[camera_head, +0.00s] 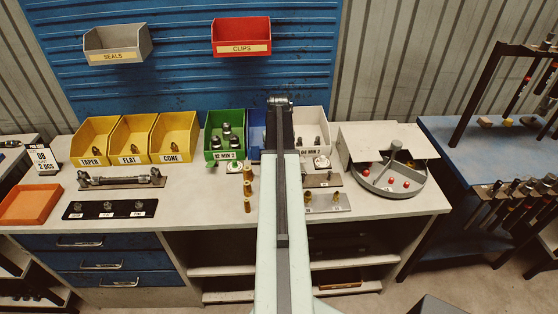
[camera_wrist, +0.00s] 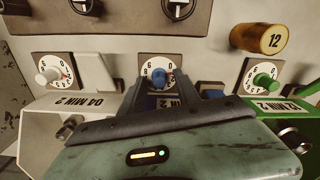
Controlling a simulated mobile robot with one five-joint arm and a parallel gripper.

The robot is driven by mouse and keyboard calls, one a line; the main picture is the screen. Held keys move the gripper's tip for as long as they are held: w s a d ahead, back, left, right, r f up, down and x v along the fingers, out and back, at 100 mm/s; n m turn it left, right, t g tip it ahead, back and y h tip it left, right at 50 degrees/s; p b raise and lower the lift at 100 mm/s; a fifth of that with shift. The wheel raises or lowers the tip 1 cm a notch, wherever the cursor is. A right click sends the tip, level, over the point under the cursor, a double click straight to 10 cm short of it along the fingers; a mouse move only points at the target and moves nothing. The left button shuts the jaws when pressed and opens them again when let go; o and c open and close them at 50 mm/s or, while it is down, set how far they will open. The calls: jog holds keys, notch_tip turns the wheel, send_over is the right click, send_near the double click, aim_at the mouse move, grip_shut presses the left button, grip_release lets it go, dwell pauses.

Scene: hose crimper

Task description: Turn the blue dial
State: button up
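The blue dial (camera_wrist: 158,76) is a small round knob on a white numbered face plate, in the middle of the wrist view. My gripper (camera_wrist: 161,85) comes up from the bottom of that view, its two dark fingers apart, with one fingertip on each side of the blue knob. I cannot tell whether either finger touches it. In the head view my arm reaches away over the bench and hides the blue dial; my gripper's fingertips are not clear there.
A white dial (camera_wrist: 48,75) and a green dial (camera_wrist: 263,80) flank the blue one. A brass cylinder marked 12 (camera_wrist: 259,38) stands near the green dial. Green (camera_head: 224,132) and white (camera_head: 313,120) bins stand close by. A round grey tray (camera_head: 392,181) is at the right.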

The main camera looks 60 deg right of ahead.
grip_shut()
jog(key=shift+d, duration=0.15)
jog(key=shift+a+m, duration=0.15)
jog(key=shift+m, duration=1.25)
jog(key=shift+a+m, duration=0.1)
jog(key=shift+m, duration=1.3)
grip_release()
